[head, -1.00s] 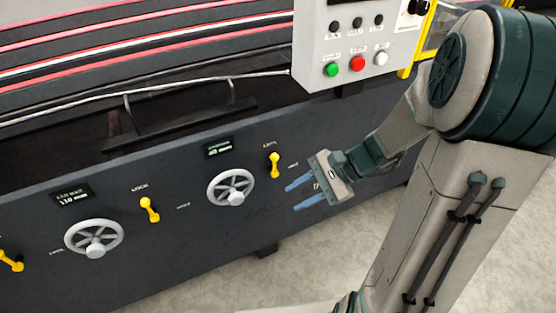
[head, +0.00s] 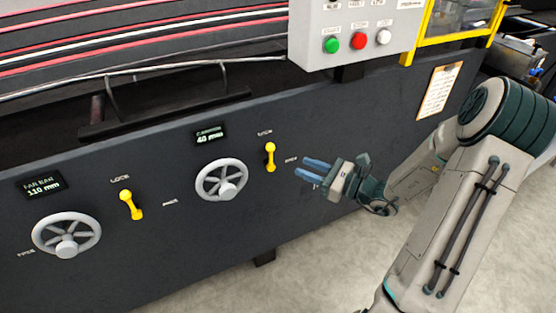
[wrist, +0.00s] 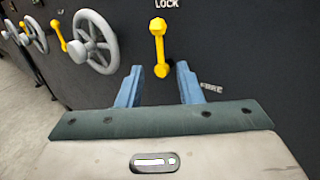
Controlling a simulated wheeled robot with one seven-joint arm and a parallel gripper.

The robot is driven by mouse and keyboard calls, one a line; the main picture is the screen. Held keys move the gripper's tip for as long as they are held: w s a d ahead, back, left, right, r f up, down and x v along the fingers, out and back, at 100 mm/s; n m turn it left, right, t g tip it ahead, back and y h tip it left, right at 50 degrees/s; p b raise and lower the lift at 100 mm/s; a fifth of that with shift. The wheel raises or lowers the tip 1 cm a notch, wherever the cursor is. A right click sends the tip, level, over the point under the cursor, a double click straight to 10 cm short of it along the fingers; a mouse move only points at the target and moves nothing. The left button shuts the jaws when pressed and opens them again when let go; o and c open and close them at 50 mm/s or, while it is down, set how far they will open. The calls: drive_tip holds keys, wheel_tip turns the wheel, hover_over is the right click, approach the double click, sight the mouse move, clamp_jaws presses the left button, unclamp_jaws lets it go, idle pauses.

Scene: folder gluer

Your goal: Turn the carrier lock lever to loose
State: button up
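The carrier lock lever (head: 270,157) is yellow and stands upright on the dark machine panel, right of the carrier handwheel (head: 221,180) and its 40 mm display (head: 209,134). A LOCK label is above it; a small label to its right seems to read FREE. My gripper (head: 300,167) is open and empty, right of the lever and pointing at it. In the wrist view, the lever (wrist: 158,45) shows ahead, in line with the gap between my blue fingers (wrist: 159,69). The fingers look apart from the lever.
A second yellow lever (head: 131,204) and handwheel (head: 67,235) with a 110 mm display are farther left. A control box (head: 355,35) with green, red and white buttons hangs above. A yellow-framed guard (head: 459,22) is at upper right. Floor in front of the panel is clear.

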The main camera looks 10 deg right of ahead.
sight(271, 157)
drive_tip(key=b+x, duration=0.1)
drive_tip(key=x, duration=0.8)
drive_tip(key=shift+w+a, duration=0.15)
drive_tip(key=shift+a, duration=0.05)
clamp_jaws()
